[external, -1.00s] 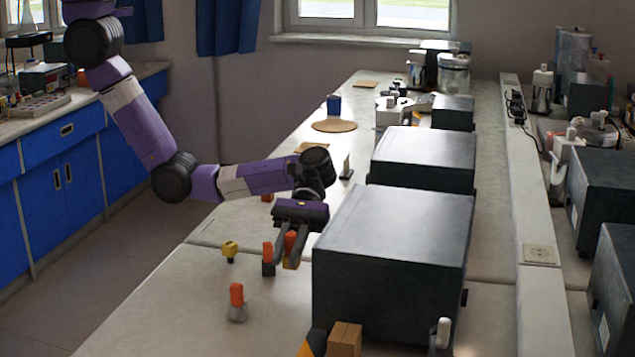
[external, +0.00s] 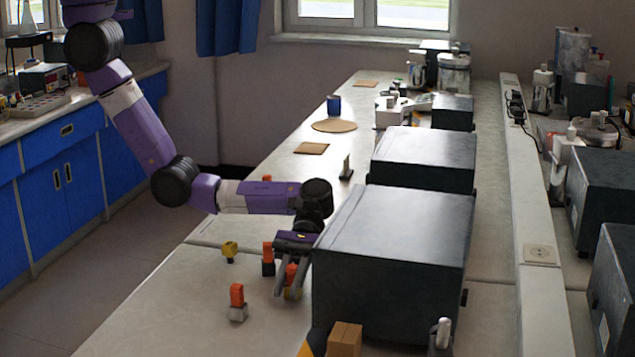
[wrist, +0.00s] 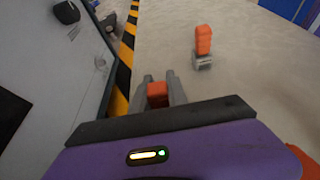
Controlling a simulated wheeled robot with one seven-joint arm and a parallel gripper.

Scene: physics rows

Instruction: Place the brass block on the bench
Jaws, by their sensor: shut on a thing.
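The brass block (external: 293,293) has an orange top and is partly hidden behind my gripper's fingers in the external view. My gripper (external: 287,282) is shut on it, left of the large dark box, low over the near part of the bench (external: 190,290). I cannot tell whether the block's underside touches the bench. In the wrist view, the orange top (wrist: 158,92) shows between the two fingers of my gripper (wrist: 159,82); the brass part is hidden there.
A large dark box (external: 390,265) stands close at the right. An orange-topped grey block (external: 238,303), an orange-topped dark block (external: 268,260) and a yellow piece (external: 230,250) stand nearby. A brown box (external: 345,338) is at the front. The bench's front left is clear.

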